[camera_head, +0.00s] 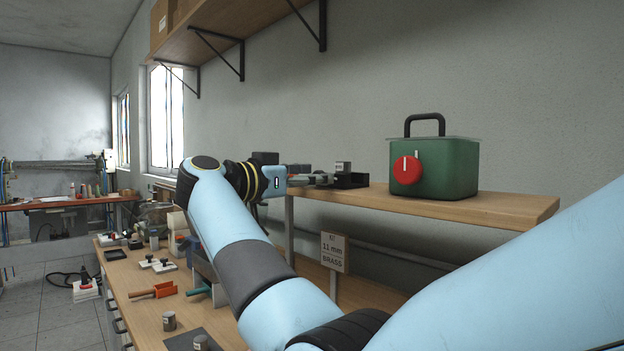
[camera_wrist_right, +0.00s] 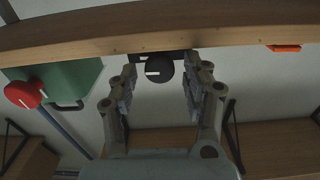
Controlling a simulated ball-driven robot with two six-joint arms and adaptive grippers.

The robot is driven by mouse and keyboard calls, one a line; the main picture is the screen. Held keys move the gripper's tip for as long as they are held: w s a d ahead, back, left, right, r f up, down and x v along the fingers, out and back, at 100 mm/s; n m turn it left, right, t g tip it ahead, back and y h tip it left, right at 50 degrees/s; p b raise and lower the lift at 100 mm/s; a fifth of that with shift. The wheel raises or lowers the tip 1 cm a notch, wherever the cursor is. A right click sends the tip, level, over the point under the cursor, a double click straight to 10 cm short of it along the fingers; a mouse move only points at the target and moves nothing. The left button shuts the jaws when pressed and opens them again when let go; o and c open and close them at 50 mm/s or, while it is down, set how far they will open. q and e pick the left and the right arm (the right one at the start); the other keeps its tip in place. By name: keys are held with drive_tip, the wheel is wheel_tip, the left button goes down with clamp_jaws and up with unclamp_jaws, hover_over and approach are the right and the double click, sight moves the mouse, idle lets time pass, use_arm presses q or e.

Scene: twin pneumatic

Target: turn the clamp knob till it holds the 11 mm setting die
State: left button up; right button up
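In the right wrist view a round black knob (camera_wrist_right: 161,69) with a white mark sits under a dark mount at the wooden shelf edge. My right gripper (camera_wrist_right: 160,62) is open, with one finger on each side of the knob and a gap visible on both sides. In the head view my right gripper (camera_head: 300,175) is small and dark beside a black block (camera_head: 351,181) on the shelf. A small grey labelled cylinder (camera_head: 343,167) shows at this block; whether it is clamped I cannot tell. The knob is not clear in the head view. My left gripper is not in view.
A green box (camera_head: 450,168) with a red knob (camera_head: 407,170) stands on the shelf (camera_head: 500,207). A sign (camera_head: 333,252) reads 11 mm BRASS. The lower bench (camera_head: 140,290) holds grey cylinders (camera_head: 169,321), an orange tool (camera_head: 153,291) and other small parts. Brackets support the upper shelf.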

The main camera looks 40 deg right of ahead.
clamp_jaws()
drive_tip(key=m, duration=0.4)
drive_tip(key=shift+o, duration=0.9)
unclamp_jaws()
drive_tip(key=a, duration=0.7)
drive_tip(key=shift+s+a, duration=0.25)
drive_tip(key=shift+s, duration=0.1)
drive_tip(key=shift+c, duration=0.3)
